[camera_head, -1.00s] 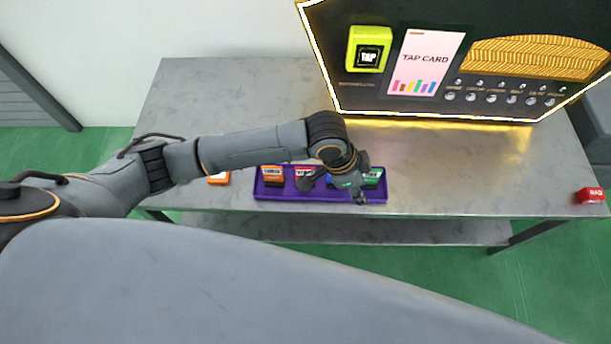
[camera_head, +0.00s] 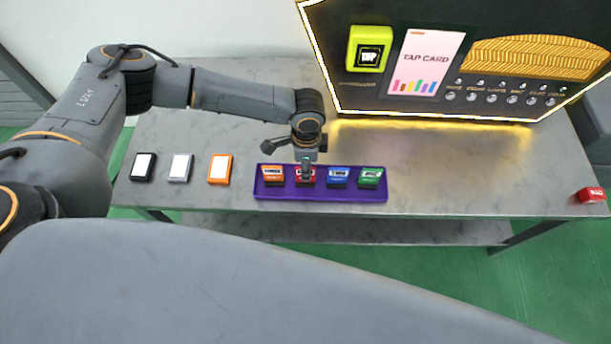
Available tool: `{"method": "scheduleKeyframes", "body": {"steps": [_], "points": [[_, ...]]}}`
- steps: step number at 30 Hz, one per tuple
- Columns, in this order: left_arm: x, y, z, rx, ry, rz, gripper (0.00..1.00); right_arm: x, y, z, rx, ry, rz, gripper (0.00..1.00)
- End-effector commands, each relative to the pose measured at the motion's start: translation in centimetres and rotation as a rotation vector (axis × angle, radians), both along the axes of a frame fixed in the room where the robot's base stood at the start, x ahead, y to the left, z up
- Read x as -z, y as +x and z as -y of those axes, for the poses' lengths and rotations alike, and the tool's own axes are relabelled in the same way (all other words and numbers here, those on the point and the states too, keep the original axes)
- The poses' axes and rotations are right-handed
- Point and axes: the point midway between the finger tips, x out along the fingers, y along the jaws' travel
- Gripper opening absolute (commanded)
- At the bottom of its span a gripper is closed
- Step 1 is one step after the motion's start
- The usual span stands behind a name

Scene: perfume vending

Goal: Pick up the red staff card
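The red staff card (camera_head: 298,177) stands in a slot of the purple tray (camera_head: 322,196), second from the left. It is between an orange card (camera_head: 272,176) and a blue card (camera_head: 338,177). My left gripper (camera_head: 307,172) points down directly over the red card and hides its middle. The fingers are seen edge-on, so I cannot tell whether they are open or shut, or touching the card. My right gripper is not in view.
A green card (camera_head: 371,177) is at the tray's right end. Black (camera_head: 143,167), white (camera_head: 181,168) and orange-framed (camera_head: 219,169) items lie left of the tray. The vending machine (camera_head: 400,100) stands behind. A red block (camera_head: 591,195) is at the table's right edge.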

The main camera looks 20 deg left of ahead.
Motion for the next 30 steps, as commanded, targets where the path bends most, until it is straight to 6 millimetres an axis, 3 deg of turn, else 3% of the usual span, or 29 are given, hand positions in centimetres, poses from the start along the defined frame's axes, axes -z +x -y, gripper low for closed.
{"method": "scheduleKeyframes", "body": {"steps": [5, 15, 23, 24, 29, 30], "points": [[1.2, 0.0, 0.0, 0.001, 0.001, 0.001, 0.34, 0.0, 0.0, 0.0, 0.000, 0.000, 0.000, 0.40], [5.6, 0.2, -0.3, 0.000, 0.000, 0.000, 0.34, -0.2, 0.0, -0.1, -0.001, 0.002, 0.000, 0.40], [6.0, 0.2, -0.3, 0.000, -0.002, 0.002, 0.34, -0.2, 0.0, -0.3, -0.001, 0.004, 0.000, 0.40], [6.0, 0.2, -0.3, 0.000, -0.002, 0.002, 0.32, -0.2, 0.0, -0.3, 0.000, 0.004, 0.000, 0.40], [6.0, 0.2, -0.3, 0.000, -0.001, 0.001, 0.00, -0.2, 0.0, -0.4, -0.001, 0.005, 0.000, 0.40], [6.0, 0.2, -0.3, 0.000, -0.001, 0.001, 0.00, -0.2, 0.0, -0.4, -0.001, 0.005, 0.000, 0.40]]}}
